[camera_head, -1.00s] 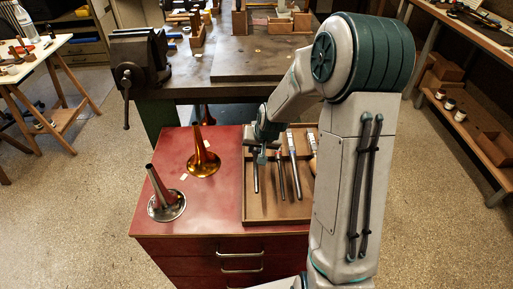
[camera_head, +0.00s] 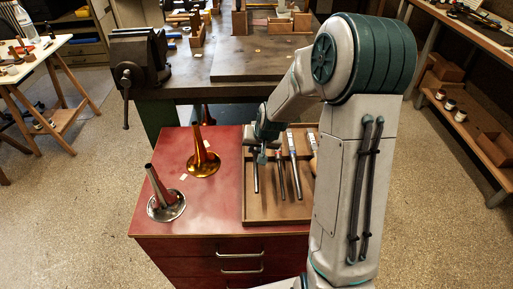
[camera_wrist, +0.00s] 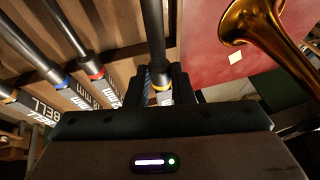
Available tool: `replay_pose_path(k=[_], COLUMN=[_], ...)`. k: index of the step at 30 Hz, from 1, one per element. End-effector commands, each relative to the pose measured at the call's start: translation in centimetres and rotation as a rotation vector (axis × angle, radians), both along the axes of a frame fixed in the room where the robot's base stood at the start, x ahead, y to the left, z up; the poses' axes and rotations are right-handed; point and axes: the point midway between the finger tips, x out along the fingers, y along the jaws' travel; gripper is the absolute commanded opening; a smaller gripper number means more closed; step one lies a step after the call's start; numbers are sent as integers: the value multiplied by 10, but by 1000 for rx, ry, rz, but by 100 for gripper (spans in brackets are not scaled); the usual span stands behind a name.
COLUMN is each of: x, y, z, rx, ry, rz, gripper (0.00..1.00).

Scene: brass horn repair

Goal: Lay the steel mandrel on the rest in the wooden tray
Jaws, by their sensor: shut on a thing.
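My gripper (camera_head: 262,158) is over the left part of the wooden tray (camera_head: 278,222) on the red cabinet. In the wrist view my gripper (camera_wrist: 160,76) is shut on a steel mandrel (camera_wrist: 154,32), around its handle end near a yellow band. The mandrel's shaft (camera_head: 256,180) points toward the tray's front in the head view, along the left wall. I cannot tell whether it touches the rest (camera_wrist: 120,57), a wooden strip crossing the tray. The fingers hide part of the handle.
Several similar mandrels lie beside it, including one with a red band (camera_wrist: 93,70) and one with a blue band (camera_wrist: 60,78). A brass bell (camera_head: 204,160) and a silver bell (camera_head: 166,203) stand on the cabinet top (camera_head: 215,215), left of the tray.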

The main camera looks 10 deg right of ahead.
Motion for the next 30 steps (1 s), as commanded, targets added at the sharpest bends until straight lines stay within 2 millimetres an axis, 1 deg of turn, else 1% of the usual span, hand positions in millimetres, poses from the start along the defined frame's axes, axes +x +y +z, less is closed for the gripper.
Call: replay_pose_path(k=[5,30], x=[1,1], y=[0,0], z=[-2,-34], rx=[-1,-1], ry=[-3,-3], rz=[-1,0], gripper=[0,0])
